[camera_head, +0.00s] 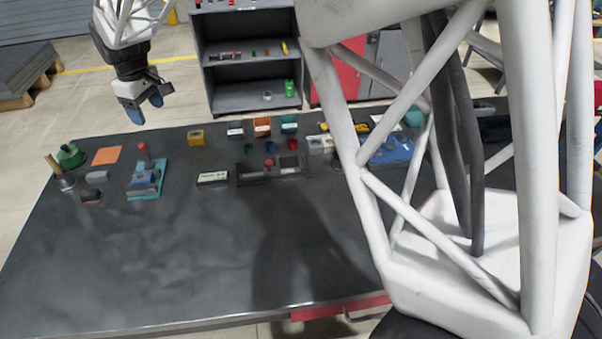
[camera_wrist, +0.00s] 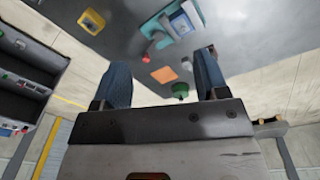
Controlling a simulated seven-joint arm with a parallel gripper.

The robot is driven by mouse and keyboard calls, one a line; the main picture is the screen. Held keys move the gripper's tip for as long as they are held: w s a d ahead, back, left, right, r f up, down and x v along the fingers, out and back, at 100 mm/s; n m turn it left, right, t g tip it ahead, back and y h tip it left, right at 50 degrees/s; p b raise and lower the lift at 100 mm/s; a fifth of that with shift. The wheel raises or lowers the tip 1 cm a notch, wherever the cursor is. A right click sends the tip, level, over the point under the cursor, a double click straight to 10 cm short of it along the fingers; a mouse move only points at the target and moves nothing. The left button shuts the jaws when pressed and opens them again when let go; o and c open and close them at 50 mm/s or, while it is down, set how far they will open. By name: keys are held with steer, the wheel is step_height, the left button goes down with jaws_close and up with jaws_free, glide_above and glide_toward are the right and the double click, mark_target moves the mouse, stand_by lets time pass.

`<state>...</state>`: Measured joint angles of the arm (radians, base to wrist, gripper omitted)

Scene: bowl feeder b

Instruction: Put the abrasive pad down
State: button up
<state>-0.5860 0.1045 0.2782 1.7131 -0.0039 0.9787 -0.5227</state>
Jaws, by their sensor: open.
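My gripper (camera_head: 146,106) is raised beyond the far edge of the table at the left in the head view. Its two blue fingers are apart with nothing between them; in the wrist view the gripper (camera_wrist: 164,64) shows the same wide, empty gap. A flat orange square (camera_head: 107,155) lies on the table at the far left, apart from the gripper, and also shows in the wrist view (camera_wrist: 164,75). It may be the abrasive pad, but I cannot tell for sure. A small grey block (camera_head: 97,176) and a dark red-edged block (camera_head: 91,196) lie nearer.
A green rounded item (camera_head: 70,156) and a wooden-handled brush (camera_head: 60,175) stand at the table's left. A teal fixture (camera_head: 146,182) is to their right. Several small bins line the back. The table's front (camera_head: 180,270) is clear. A shelf (camera_head: 250,60) stands behind.

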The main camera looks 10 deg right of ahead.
steer(key=s+d+r+m, duration=0.25)
steer(key=s+d, duration=0.25)
steer(key=d, duration=0.4)
steer(key=s+d+r+m+t, duration=0.1)
steer(key=s+d+r+m, duration=0.2)
steer(key=d, duration=0.7)
steer(key=s+d+r+m, duration=0.1)
steer(key=s+d+r, duration=0.1)
steer(key=s+d, duration=0.55)
steer(key=s+d+f+m, duration=0.2)
steer(key=s+d+m, duration=0.1)
steer(key=s+d, duration=0.5)
steer(key=s+d+f+m+t, duration=0.1)
steer(key=s+d+f+m, duration=0.1)
steer(key=s+d, duration=0.7)
steer(key=s+m, duration=0.1)
steer(key=s, duration=0.2)
steer(key=shift+s+f, duration=0.15)
steer(key=shift+f, duration=0.05)
steer(key=shift+d+m+h, duration=0.1)
steer(key=shift+m+h, duration=0.15)
steer(key=shift+h, duration=0.05)
steer(key=shift+o, duration=0.5)
